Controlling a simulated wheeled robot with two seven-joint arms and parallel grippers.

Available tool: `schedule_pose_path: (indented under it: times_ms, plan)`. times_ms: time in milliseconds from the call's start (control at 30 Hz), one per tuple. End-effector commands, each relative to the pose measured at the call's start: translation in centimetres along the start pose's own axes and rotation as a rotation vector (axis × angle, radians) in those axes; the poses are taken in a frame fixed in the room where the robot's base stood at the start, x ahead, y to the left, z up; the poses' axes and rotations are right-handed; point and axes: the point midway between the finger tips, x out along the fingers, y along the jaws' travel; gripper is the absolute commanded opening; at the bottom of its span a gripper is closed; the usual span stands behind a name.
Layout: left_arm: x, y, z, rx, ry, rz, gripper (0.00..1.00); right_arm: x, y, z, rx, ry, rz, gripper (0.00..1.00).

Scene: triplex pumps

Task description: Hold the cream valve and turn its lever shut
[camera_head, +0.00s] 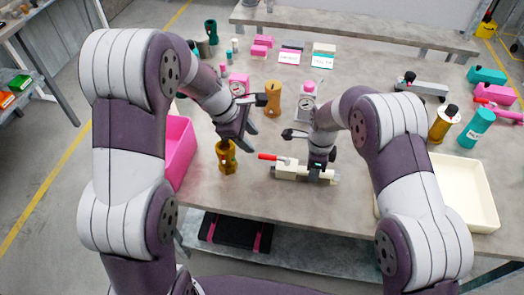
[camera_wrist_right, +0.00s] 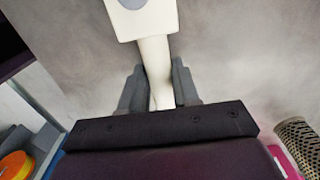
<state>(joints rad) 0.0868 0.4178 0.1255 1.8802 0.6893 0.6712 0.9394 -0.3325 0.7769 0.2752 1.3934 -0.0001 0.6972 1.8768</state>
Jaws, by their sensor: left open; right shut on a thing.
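The cream valve (camera_head: 290,171) lies on the table near its front edge. Its red-handled lever (camera_head: 268,157) points left, roughly along the valve body. My right gripper (camera_head: 318,171) is shut on the right part of the valve. In the right wrist view its two fingers flank the cream neck of the valve (camera_wrist_right: 154,58); the lever does not show there. My left gripper (camera_head: 254,119) is open and empty, above the table, behind and to the left of the lever and apart from it.
A gold valve (camera_head: 227,158) stands left of the cream valve. A pink bin (camera_head: 180,150) is at the left edge and a cream tray (camera_head: 480,215) at the right. An orange-brown part (camera_head: 273,98) and gauges stand behind. The table between the cream valve and these is clear.

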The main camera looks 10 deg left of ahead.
Motion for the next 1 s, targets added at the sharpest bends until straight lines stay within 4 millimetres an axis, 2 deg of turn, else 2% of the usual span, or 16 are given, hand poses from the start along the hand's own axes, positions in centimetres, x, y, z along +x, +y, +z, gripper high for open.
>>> schedule_pose_path:
  times_ms: [100,300,433,667,700,833,1000]
  plan:
    - [3.1,-0.1,0.0,0.001,0.000,-0.005,0.44,-0.1,-0.1,0.0,0.000,-0.001,-0.002,0.00]
    - [6.9,0.0,0.0,0.005,0.001,-0.002,0.44,-0.1,-0.1,0.0,0.000,-0.001,-0.002,0.00]
    - [8.0,0.0,-0.1,0.005,0.002,0.000,0.44,-0.1,-0.1,0.0,0.000,-0.001,-0.002,0.00]
    - [8.2,0.0,-0.1,0.006,0.002,0.000,0.44,-0.1,-0.1,0.0,0.000,-0.001,-0.003,0.00]
    - [8.2,0.0,-0.1,0.006,0.002,0.000,0.41,-0.1,-0.1,0.0,0.000,-0.001,-0.003,0.00]
    - [8.1,0.0,-0.1,0.006,0.002,0.000,0.00,-0.1,-0.1,0.0,0.000,-0.001,-0.003,0.00]
    - [8.1,0.0,-0.1,0.006,0.002,0.000,0.00,-0.1,-0.1,0.0,0.000,-0.001,-0.003,0.00]
